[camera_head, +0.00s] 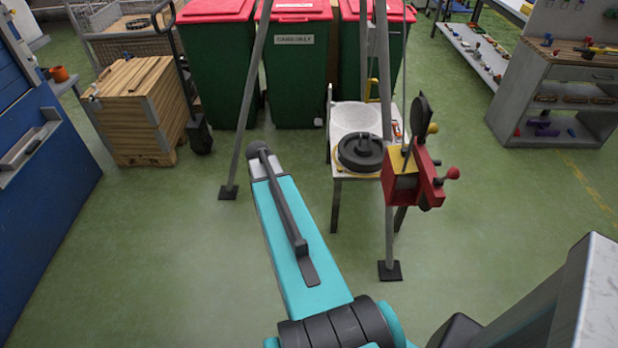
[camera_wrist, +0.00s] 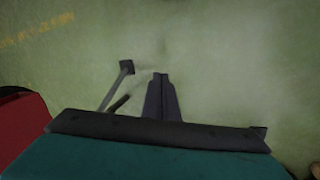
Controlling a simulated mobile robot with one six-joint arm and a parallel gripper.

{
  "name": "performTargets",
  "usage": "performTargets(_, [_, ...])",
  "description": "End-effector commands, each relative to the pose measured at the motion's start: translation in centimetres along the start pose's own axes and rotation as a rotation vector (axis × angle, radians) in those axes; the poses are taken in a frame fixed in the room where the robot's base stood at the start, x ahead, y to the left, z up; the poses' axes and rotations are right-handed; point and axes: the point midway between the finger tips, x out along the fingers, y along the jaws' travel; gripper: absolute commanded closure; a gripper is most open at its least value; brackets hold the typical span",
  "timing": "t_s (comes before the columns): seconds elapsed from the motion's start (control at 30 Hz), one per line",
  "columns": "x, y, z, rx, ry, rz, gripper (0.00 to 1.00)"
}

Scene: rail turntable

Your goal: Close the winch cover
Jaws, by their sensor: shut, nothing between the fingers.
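The winch (camera_head: 405,183) is a red and yellow box fixed to the front right leg of a grey tripod. It has a crank with a red knob on its right. A dark rounded plate (camera_head: 421,116) stands up above it; it looks like the raised cover, but I cannot be sure. My gripper (camera_wrist: 160,78) shows in the wrist view with its dark fingers together and empty, above green floor. I cannot make out its fingertips in the head view, where my teal arm reaches forward left of the winch. A red shape (camera_wrist: 22,135) at the wrist view's left edge is unclear.
Tripod legs (camera_head: 388,240) stand on both sides of my arm. A small table (camera_head: 350,176) with a black wheel-shaped part stands behind the winch. Green bins (camera_head: 298,75) and a wooden crate (camera_head: 135,110) stand behind. Floor at the front left is clear.

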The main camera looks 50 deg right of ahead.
Motion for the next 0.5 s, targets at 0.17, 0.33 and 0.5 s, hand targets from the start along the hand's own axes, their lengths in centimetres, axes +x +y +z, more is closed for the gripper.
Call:
performTargets(0.17, [3.7, -3.4, 6.3, -0.197, -0.037, 0.0, 1.0])
performTargets(0.33, [7.0, -5.6, 12.2, -0.377, -0.071, -0.001, 1.0])
performTargets(0.5, [10.1, -6.9, 18.2, -0.553, -0.107, 0.0, 1.0])
